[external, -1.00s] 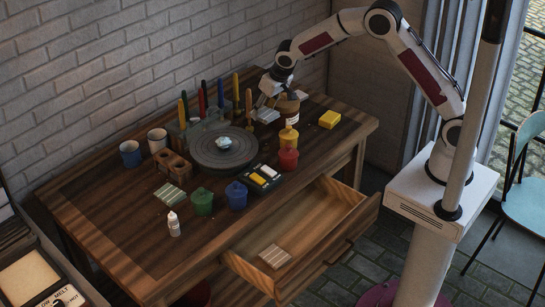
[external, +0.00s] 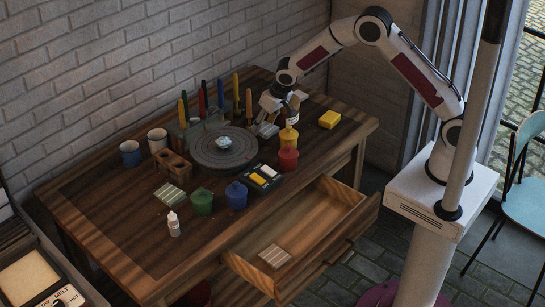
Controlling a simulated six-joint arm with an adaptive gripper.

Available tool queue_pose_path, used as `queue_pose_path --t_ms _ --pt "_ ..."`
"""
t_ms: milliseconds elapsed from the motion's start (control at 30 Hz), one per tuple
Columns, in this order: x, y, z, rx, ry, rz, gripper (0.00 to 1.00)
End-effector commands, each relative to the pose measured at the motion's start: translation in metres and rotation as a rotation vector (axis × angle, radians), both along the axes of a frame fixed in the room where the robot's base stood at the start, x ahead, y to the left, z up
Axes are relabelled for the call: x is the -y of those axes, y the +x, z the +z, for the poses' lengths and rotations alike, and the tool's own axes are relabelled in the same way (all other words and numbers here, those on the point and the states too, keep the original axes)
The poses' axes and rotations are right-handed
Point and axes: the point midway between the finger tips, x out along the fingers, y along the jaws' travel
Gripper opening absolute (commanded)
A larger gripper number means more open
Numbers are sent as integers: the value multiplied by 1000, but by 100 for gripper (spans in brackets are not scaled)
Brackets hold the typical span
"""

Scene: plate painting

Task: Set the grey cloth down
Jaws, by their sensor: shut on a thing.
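The grey cloth (external: 265,129) is a small pale piece at the right of the turntable, directly below my gripper (external: 269,118). My gripper points down and is shut on the cloth. The cloth hangs low, at or very near the tabletop (external: 130,230); I cannot tell whether it touches. My fingers are small and partly merge with the cloth in this view.
A jar (external: 293,108) stands close to the right of my gripper, partly hidden. The dark turntable (external: 205,154) with a small pale bowl is at the left. Yellow (external: 289,139) and red (external: 288,159) pots stand in front. A yellow sponge (external: 330,119) lies right. The drawer (external: 315,225) is open.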

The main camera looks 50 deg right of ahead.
Motion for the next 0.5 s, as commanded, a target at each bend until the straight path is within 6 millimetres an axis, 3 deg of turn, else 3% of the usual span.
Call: queue_pose_path --t_ms 500 --pt "0 0 -37 0 1 0 27"
